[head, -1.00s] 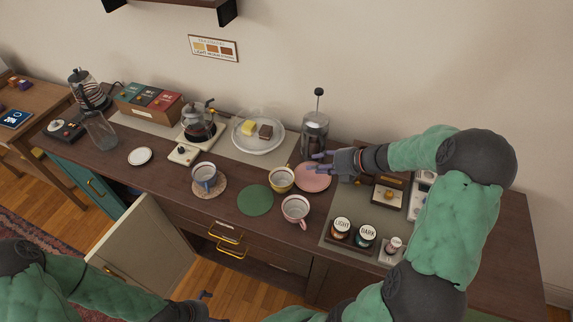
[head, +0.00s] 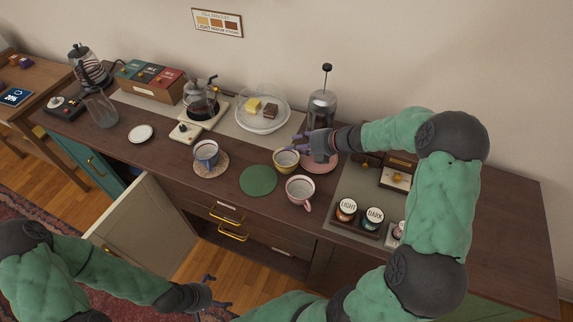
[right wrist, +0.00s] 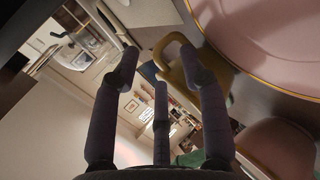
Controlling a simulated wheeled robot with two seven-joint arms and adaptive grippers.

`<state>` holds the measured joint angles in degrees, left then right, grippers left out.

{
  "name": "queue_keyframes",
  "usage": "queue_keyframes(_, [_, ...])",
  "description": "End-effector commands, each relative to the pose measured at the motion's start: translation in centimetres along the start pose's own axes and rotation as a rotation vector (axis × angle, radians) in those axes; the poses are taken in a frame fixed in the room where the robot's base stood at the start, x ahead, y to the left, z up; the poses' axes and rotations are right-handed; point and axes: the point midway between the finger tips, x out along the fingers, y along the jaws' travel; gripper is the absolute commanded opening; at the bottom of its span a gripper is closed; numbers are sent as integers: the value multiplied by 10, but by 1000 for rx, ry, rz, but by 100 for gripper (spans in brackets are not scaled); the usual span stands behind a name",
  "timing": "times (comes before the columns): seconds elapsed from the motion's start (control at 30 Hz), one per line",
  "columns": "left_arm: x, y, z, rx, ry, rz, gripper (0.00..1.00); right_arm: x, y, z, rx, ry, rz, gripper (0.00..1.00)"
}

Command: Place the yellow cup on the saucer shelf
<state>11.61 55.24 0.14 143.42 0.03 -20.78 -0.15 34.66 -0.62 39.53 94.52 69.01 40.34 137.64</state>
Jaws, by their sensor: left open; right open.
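The yellow cup (head: 286,161) stands upright on the counter, between the green mat and the pink round mat. My right gripper (head: 308,150) is open beside the cup's right side, just over the pink mat (head: 320,163). In the right wrist view, a curved yellow piece (right wrist: 178,62), apparently the cup's handle, shows near the spread fingers (right wrist: 160,72). I cannot tell whether they touch it. My left gripper (head: 211,294) is open and empty, low in front of the cabinet. I cannot identify a saucer shelf in the current views.
A blue cup (head: 206,155) and a pink cup (head: 300,190) stand near the green mat (head: 258,180). A French press (head: 321,112) and a domed plate (head: 262,122) stand behind. Jars (head: 346,209) stand at right. A cabinet door (head: 145,235) hangs open below.

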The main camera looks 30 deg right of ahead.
Motion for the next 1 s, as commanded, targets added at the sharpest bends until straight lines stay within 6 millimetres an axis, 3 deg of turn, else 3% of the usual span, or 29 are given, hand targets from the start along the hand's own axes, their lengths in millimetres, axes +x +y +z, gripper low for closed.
queue_keyframes(0.27, [1,0,0,0,0,0,100,3,1,1,0,-2,0,44])
queue_keyframes(0.43, [1,0,0,0,1,0,100,3,1,1,0,-2,0,1])
queue_keyframes(1.0, [-2,1,0,0,0,0,100,0,6,1,-2,-2,1,0])
